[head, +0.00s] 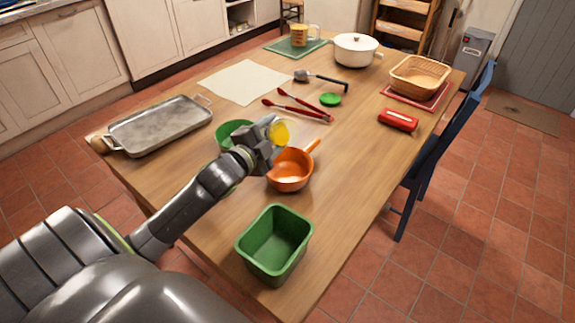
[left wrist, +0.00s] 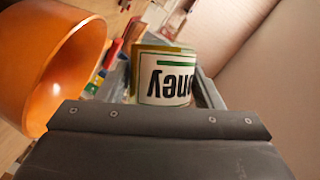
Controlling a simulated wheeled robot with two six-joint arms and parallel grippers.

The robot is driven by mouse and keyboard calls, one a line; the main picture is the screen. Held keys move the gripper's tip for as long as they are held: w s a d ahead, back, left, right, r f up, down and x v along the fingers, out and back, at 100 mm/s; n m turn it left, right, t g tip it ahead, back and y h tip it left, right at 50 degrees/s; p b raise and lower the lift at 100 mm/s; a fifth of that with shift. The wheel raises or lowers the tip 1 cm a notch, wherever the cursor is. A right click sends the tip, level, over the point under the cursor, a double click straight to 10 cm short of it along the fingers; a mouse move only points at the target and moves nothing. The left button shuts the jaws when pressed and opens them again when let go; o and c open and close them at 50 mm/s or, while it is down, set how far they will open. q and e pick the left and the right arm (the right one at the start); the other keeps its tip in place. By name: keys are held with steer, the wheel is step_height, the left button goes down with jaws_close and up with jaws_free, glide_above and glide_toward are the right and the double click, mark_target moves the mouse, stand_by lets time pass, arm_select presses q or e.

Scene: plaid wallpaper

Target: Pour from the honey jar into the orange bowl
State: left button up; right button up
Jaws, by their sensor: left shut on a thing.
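The honey jar (head: 280,132) shows as a yellow shape in the head view, tilted, in my left gripper (head: 268,142). In the left wrist view the jar (left wrist: 163,85) sits between the fingers, its white label reading upside down. My left gripper is shut on it. The orange bowl (head: 290,172), which has a handle, stands on the table just below and right of the gripper in the head view. In the left wrist view the bowl (left wrist: 45,60) is large at the left, apart from the jar. I see no honey stream. My right gripper is not in view.
A green bowl (head: 232,128) is partly hidden behind my left arm. A green bin (head: 272,245) stands near the table's front edge. Red tongs (head: 300,104), a green lid (head: 330,99) and a red box (head: 398,120) lie beyond the orange bowl. A metal tray (head: 160,126) is at left.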

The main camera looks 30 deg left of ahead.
arm_select(q)
steer(key=shift+r+m+b, duration=0.15)
steer(key=shift+m+b, duration=0.35)
steer(key=shift+b, duration=0.25)
steer(key=shift+d+t, duration=0.1)
steer(key=shift+t, duration=0.2)
steer(key=shift+r+m+b, duration=0.1)
steer(key=shift+m+b, duration=0.2)
steer(key=shift+b, duration=0.15)
steer(key=shift+f+m+t+b, duration=0.4)
steer(key=shift+m+b, duration=0.3)
steer(key=shift+b, duration=0.05)
steer(key=shift+r+m, duration=0.2)
steer(key=shift+m, duration=0.1)
steer(key=shift+s+r+m, duration=0.1)
steer(key=shift+r+m, duration=0.05)
steer(key=shift+m, duration=0.25)
steer(key=shift+t, duration=0.3)
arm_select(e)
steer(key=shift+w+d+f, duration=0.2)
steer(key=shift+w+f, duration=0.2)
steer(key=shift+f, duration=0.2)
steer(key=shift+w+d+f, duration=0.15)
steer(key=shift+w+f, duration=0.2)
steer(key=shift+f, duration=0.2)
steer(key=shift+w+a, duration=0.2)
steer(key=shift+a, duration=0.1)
